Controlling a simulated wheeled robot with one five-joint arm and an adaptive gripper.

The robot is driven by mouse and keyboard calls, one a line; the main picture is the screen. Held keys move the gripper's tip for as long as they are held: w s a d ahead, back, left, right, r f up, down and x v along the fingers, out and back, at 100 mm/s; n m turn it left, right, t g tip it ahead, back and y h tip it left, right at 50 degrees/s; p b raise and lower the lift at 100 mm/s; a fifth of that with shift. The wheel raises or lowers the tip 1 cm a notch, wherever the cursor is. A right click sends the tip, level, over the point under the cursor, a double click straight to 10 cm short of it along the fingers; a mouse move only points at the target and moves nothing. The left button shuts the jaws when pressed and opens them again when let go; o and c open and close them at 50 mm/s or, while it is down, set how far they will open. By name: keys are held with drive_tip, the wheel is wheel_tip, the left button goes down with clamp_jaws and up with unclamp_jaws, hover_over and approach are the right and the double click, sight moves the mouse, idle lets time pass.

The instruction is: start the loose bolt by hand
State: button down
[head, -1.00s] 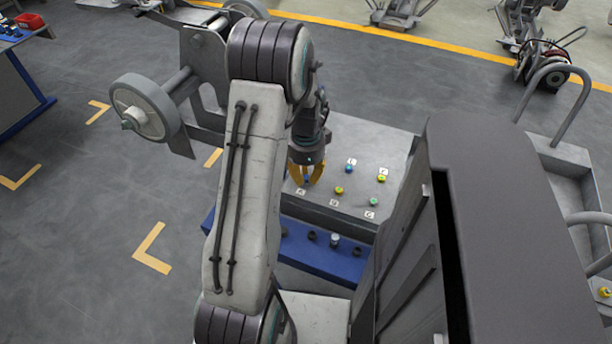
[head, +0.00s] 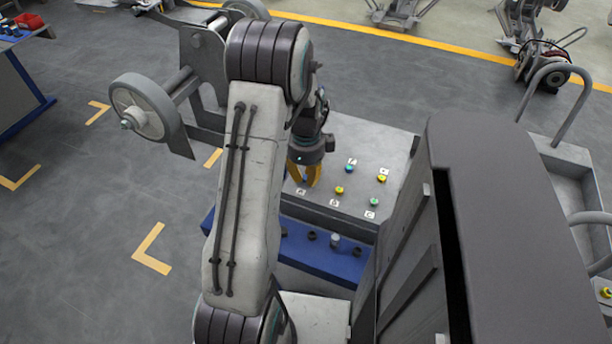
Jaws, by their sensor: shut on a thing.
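My gripper (head: 304,180) points down at the left end of a grey plate (head: 334,216), beside a white letter label that looks like A. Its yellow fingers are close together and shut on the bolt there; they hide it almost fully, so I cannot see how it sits. Several other bolts with coloured heads stand on the plate to the right: a yellow one (head: 339,190), a blue one (head: 349,169), a yellow one further right (head: 382,178) and a green one (head: 374,201). Each has a small letter label near it.
A blue rail (head: 320,258) with dark sockets runs along the plate's near side. A tall dark grey housing (head: 510,190) stands close on the right. A wheeled grey frame (head: 140,110) stands left.

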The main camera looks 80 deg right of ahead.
drive_tip(key=shift+m, duration=0.4)
drive_tip(key=c, duration=1.2)
unclamp_jaws()
wheel_tip(320, 180, up, 12)
drive_tip(key=shift+w, duration=0.1)
